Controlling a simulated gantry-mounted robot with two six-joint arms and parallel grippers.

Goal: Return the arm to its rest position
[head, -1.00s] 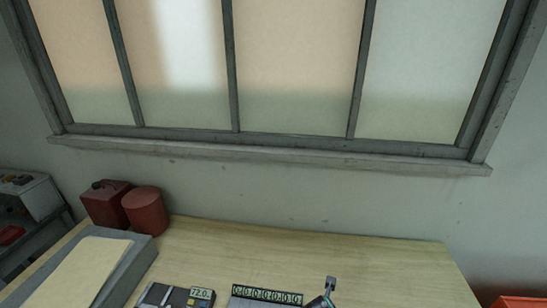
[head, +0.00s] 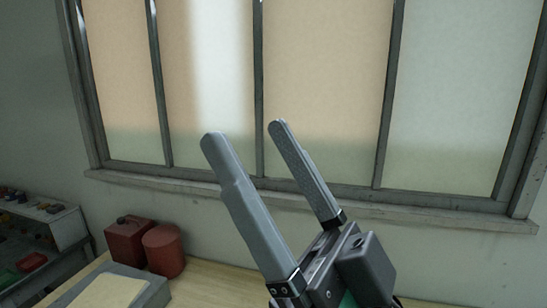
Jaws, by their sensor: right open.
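My right gripper (head: 244,132) is raised in the middle of the head view, in front of the window. Its two long grey fingers point up and to the left, spread apart, with nothing between them. The dark gripper body (head: 365,268) is at the lower right of the fingers and hides part of the table and sill. My left gripper is not in view.
A wooden table (head: 215,283) runs along the bottom, with a grey tray (head: 152,296) at its left. A red can (head: 128,238) and a red cylinder (head: 164,250) stand at its back left. A cluttered shelf (head: 45,212) is at far left. The window (head: 325,85) is behind.

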